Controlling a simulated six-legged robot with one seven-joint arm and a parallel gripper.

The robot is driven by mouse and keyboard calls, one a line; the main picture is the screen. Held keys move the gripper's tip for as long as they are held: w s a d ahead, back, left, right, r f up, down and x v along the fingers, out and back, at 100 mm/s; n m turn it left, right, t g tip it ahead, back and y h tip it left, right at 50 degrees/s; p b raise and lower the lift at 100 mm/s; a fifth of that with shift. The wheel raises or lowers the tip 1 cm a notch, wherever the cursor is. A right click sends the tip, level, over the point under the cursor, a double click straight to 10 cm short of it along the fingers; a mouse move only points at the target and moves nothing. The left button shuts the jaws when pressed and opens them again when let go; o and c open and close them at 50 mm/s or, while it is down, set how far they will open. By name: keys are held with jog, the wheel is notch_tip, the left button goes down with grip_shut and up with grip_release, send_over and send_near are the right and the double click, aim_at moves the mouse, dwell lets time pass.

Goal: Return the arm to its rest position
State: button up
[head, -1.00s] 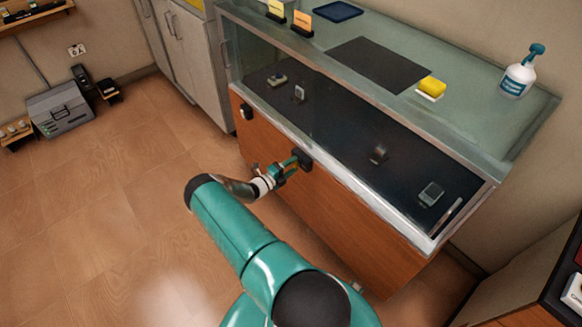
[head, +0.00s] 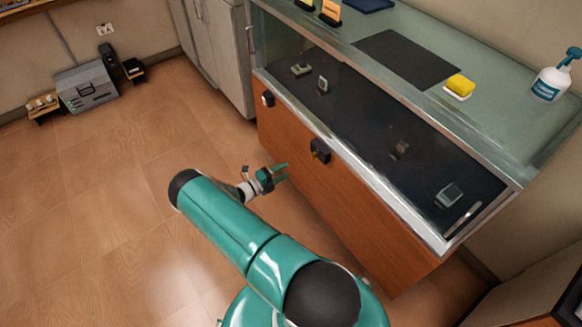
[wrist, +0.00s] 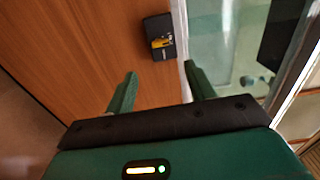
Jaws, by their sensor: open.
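My gripper (head: 280,173) is open and empty, in front of the wooden front of the display case (head: 345,200). In the wrist view its two green fingers (wrist: 160,90) are spread apart with nothing between them. A black lock block (head: 320,151) with a yellow piece on it is mounted on the wooden front; the gripper is to its left and apart from it. The block also shows in the wrist view (wrist: 157,30), beyond the fingertips. My teal arm reaches out from the bottom of the head view.
The glass case holds several small items. On its top are a dark mat (head: 406,58), a yellow sponge (head: 460,85) and a spray bottle (head: 552,82). A second black block (head: 268,98) is on the wooden front. The floor at left is clear.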

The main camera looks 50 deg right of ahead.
jog(key=shift+a, duration=0.2)
jog(key=shift+w+r, duration=0.1)
dwell(0.4)
jog(key=a+r+m+y, duration=0.45)
jog(key=r+m, duration=0.25)
jog(key=r, duration=0.4)
jog(key=w+a+r+m+y, duration=0.1)
jog(key=a+r+m+y, duration=0.2)
jog(key=a+r+m, duration=0.6)
jog(key=a+r+m+y, duration=0.2)
jog(key=r+m+y, duration=0.2)
jog(key=r, duration=0.9)
jog(key=s+a+r+m+t+y, duration=0.6)
jog(key=s+a+r+m+t, duration=0.3)
jog(key=s+a+r+m, duration=0.4)
jog(key=s+a+r, duration=0.5)
jog(key=a+r, duration=0.1)
jog(key=shift+s+a+m+t, duration=0.25)
jog(key=shift+s+m+t, duration=0.05)
jog(key=shift+s, duration=0.05)
